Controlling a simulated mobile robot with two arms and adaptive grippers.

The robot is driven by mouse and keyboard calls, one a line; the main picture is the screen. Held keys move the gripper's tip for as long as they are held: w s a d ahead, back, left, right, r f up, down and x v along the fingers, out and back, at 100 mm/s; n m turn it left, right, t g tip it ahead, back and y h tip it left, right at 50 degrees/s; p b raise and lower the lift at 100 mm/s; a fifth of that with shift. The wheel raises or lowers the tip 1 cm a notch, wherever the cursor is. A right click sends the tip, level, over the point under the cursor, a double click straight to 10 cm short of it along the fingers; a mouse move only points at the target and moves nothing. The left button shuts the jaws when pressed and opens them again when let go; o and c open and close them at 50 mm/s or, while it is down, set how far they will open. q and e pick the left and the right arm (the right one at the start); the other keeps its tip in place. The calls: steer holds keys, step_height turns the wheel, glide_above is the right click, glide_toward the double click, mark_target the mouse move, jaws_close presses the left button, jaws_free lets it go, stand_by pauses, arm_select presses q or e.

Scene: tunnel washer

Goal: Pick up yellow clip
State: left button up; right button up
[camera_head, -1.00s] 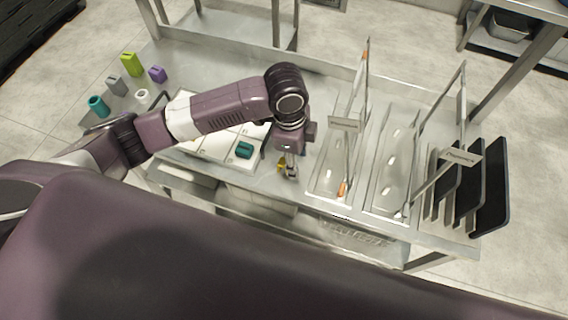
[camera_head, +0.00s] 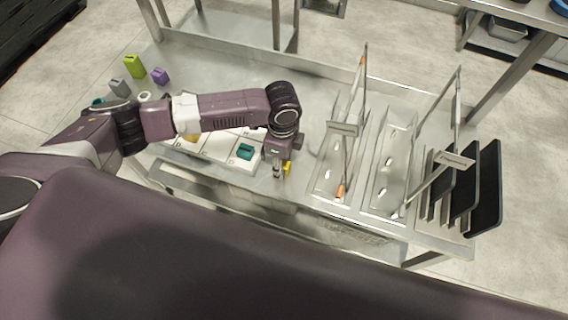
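A small yellow clip (camera_head: 288,168) is on the steel table, left of the wire-handled trays. My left gripper (camera_head: 277,173) points down immediately left of the clip and partly overlaps it in the picture. Whether the fingers touch the clip, and how wide they are apart, is too small to tell. My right gripper is not in view.
A white sectioned board (camera_head: 218,147) with a teal block (camera_head: 245,151) and a partly hidden yellow piece (camera_head: 193,138) lies left of the gripper. Green (camera_head: 134,67), grey (camera_head: 119,87) and purple (camera_head: 160,76) blocks stand at the back left. Black upright panels (camera_head: 486,190) stand at the right.

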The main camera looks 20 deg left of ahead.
arm_select(q)
steer(key=shift+f, duration=0.1)
steer(key=shift+c, duration=0.4)
steer(key=c, duration=1)
steer(key=shift+o, duration=0.2)
steer(key=shift+w, duration=0.1)
step_height(320, 180, up, 20)
steer(key=b, duration=0.3)
